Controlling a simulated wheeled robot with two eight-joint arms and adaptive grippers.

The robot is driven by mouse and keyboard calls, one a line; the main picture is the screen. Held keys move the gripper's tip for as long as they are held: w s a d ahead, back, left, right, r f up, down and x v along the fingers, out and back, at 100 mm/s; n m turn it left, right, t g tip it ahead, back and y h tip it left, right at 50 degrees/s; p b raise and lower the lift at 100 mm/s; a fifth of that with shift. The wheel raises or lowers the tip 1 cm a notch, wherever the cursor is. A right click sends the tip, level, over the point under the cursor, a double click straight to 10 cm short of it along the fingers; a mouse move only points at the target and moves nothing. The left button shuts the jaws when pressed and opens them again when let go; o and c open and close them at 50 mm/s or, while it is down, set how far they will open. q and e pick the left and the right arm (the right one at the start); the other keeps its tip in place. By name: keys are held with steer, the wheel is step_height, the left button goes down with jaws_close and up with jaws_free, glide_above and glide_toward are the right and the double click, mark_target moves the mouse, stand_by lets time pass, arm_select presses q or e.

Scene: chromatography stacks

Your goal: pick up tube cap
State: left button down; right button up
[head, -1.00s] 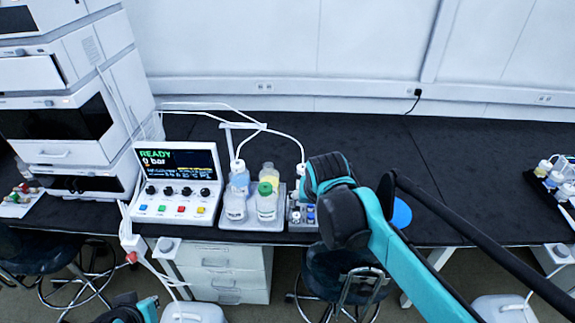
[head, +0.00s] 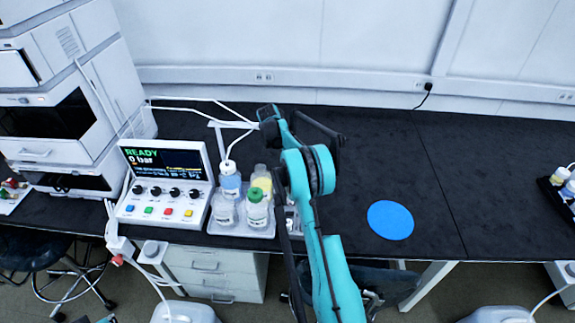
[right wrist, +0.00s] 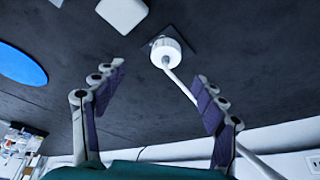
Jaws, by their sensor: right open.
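A white round cap (right wrist: 165,50) with a white tube running from it shows in the right wrist view. It is on or over a small dark square on the black benchtop. My right gripper (right wrist: 160,90) is open, with nothing between its two purple-padded fingers. The cap appears just beyond the fingertips, slightly right of the middle of the gap, and does not appear to touch them. In the head view my right arm reaches over the bench to the right of the bottles, and I cannot make out the cap there. My left gripper is not in view.
A bottle tray (head: 240,231) holds several bottles, including a green-capped bottle (head: 257,209). A control box (head: 165,190) reading READY stands left of it. White tubes arch behind. A blue disc (head: 390,220) lies on the right, with clear benchtop around it.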

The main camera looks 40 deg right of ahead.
steer(key=shift+m, duration=0.3)
steer(key=x, duration=0.2)
steer(key=w+b+x, duration=0.1)
steer(key=x, duration=0.2)
steer(key=shift+w+d+f, duration=0.15)
steer(key=shift+f, duration=0.15)
steer(key=b+x, duration=0.1)
steer(key=x, duration=0.4)
steer(key=shift+w+d+r+b, duration=0.1)
steer(key=shift+d+r+b, duration=0.1)
steer(key=shift+d+b, duration=0.15)
steer(key=shift+a+r, duration=0.1)
steer(key=c, duration=1.4)
steer(key=shift+r, duration=0.1)
